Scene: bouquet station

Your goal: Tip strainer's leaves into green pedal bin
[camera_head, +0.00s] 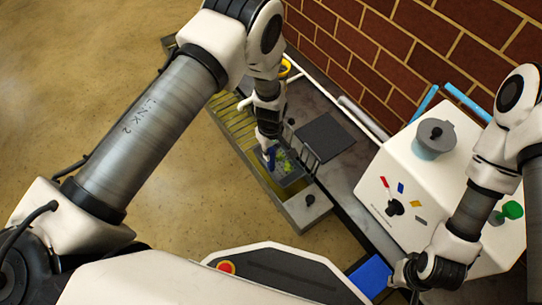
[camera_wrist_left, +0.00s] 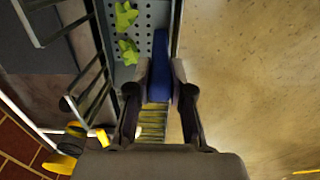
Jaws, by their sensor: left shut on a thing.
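The strainer is a grey perforated tray (camera_wrist_left: 144,22) with a blue handle (camera_wrist_left: 162,62). Several green leaves (camera_wrist_left: 127,50) lie in it in the left wrist view. My left gripper (camera_wrist_left: 160,82) is shut on the blue handle. In the head view, my left gripper (camera_head: 268,138) is over the station with the handle below it, and green leaves (camera_head: 283,161) show beside it. I cannot tell whether the strainer rests on something. My right gripper (camera_head: 414,292) is low at the right, too dark and cropped to read. I cannot make out a green pedal bin.
A black wire rack (camera_wrist_left: 90,72) stands close beside the strainer. A white machine (camera_head: 375,178) with a grey-lidded pot (camera_head: 435,134) stands at the right. A brick wall (camera_head: 400,50) runs behind. Open floor (camera_head: 80,90) lies at the left.

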